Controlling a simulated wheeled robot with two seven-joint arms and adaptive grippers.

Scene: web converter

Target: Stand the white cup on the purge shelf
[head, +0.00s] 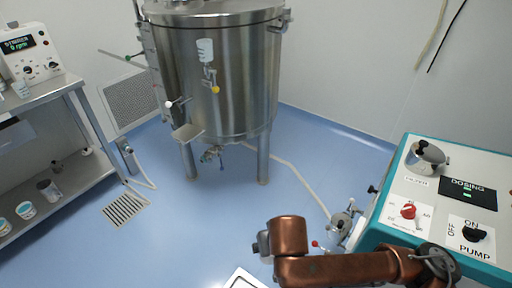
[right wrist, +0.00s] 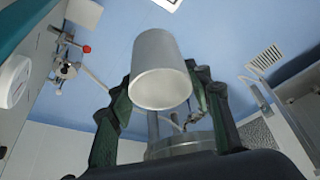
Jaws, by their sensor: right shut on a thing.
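The white cup (right wrist: 160,68) is between the dark green fingers of my right gripper (right wrist: 162,85) in the right wrist view. The gripper is shut on it, and the cup's open mouth faces the wrist camera. In the head view my copper right arm reaches in from the lower right; its fingers and the cup cannot be made out there. A small flat steel shelf (head: 188,132) juts from the front of the steel tank (head: 215,75); it looks like the purge shelf, and it appears empty. My left gripper is not in view.
A teal-edged dosing console (head: 405,190) stands at right. A steel bench (head: 45,92) with several tubs below stands at left. Blue floor (head: 150,215) is open between.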

